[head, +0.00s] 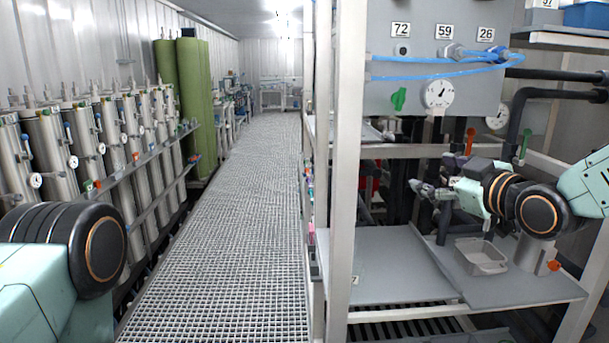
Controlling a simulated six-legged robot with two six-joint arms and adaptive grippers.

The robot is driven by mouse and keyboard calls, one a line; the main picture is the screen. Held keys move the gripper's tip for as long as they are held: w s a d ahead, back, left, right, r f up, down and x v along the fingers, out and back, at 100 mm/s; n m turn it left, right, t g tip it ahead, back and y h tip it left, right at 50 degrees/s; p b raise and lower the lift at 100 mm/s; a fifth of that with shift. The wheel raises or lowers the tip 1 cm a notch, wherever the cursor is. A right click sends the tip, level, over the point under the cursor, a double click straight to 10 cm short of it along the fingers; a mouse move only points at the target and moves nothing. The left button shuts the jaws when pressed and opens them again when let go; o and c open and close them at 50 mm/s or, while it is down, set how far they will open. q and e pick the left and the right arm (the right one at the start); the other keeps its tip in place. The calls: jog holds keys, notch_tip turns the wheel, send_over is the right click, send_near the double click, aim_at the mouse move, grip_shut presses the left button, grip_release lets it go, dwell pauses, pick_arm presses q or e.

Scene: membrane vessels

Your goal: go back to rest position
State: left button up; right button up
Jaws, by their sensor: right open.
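My right arm (540,208) comes in from the right edge and reaches left into the metal rack. My right gripper (428,190) is open, in front of the dark pipes and above the grey shelf plate (385,268). It looks empty, though its fingers are small and partly lost against the dark background. My left arm (95,250) shows only as a joint and a pale green link at the lower left. My left gripper is outside the picture.
A grey tray (482,257) stands on the shelf below my right arm. A panel (425,30) with a gauge (438,95) and blue tubing hangs above. A rack upright (343,170) stands left of the gripper. The grated aisle (235,230) is clear; metal cylinders (95,150) line its left.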

jog(key=s+a+f+m+g+h+b, duration=0.1)
jog(key=s+f+m+g, duration=0.3)
jog(key=f, duration=0.7)
jog(key=s+a+f+m+g+h+b, duration=0.15)
jog(key=s+f, duration=0.35)
jog(key=f, duration=0.5)
jog(key=s+f+m+g+h+b, duration=0.1)
jog(key=s+f+m+g, duration=0.3)
jog(key=f, duration=0.7)
jog(key=s+f+g+b, duration=0.1)
jog(key=s+f+g, duration=0.1)
jog(key=s+f, duration=0.5)
jog(key=s+f+g+h+b, duration=0.1)
jog(key=s+f+g+b, duration=0.1)
jog(key=s+f, duration=0.6)
jog(key=s+f+g+b, duration=0.1)
jog(key=s+f, duration=0.6)
jog(key=s, duration=0.9)
jog(key=shift+s+a+f+g, duration=0.2)
jog(key=shift+a+g, duration=0.05)
jog(key=shift+g, duration=0.4)
